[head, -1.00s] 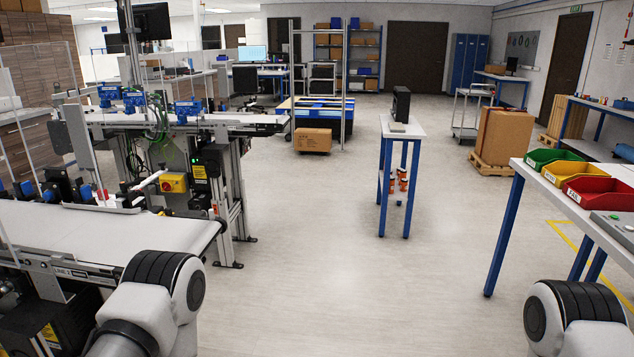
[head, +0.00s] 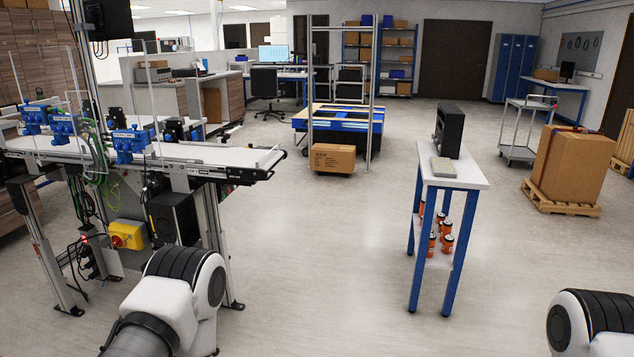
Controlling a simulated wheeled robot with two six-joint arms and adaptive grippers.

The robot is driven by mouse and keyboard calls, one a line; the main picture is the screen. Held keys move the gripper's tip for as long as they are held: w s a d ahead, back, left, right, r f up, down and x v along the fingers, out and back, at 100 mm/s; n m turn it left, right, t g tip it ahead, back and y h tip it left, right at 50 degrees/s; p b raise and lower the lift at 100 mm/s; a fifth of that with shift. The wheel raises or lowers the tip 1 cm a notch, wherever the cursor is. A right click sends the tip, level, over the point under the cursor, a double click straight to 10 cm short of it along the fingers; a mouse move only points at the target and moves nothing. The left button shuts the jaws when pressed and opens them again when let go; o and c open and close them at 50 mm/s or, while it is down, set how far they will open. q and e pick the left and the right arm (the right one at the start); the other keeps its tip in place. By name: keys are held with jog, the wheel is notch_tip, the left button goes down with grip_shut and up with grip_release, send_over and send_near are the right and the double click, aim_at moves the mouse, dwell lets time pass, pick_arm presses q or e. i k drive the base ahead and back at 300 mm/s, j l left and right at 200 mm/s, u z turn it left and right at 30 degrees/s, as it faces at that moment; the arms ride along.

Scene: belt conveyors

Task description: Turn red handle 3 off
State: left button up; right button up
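A yellow switch box (head: 137,236) with a red rotary handle (head: 117,241) is mounted low on the frame under the conveyor at the left. No number is readable on it, so I cannot tell whether it is handle 3, and its on or off position is too small to read. Only links of my two arms show at the bottom edge, the left one just right of and below the switch box. Neither gripper is in view.
The conveyor (head: 215,156) carries blue devices (head: 131,141) and its legs stand on the floor. A narrow table (head: 463,177) with orange-and-black cans on its lower shelf stands right of centre. A boxed pallet (head: 569,167) is at the right. The floor between conveyor and table is clear.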

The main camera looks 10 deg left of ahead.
aim_at(118, 240)
jog(key=i+u, duration=0.95)
jog(key=i+l+u, duration=0.45)
jog(key=i+u, duration=0.25)
jog(key=i+l+u, duration=0.1)
jog(key=u, duration=0.2)
jog(key=i+j+z, duration=0.1)
jog(key=z, duration=0.25)
jog(key=i+j+z, duration=0.2)
jog(key=z, duration=0.15)
jog(key=i+j+z, duration=0.2)
jog(key=z, duration=0.15)
jog(key=i+j+z, duration=0.1)
jog(key=i+j, duration=0.4)
jog(key=i+j+z, duration=0.1)
jog(key=i+j, duration=0.4)
jog(key=j, duration=0.25)
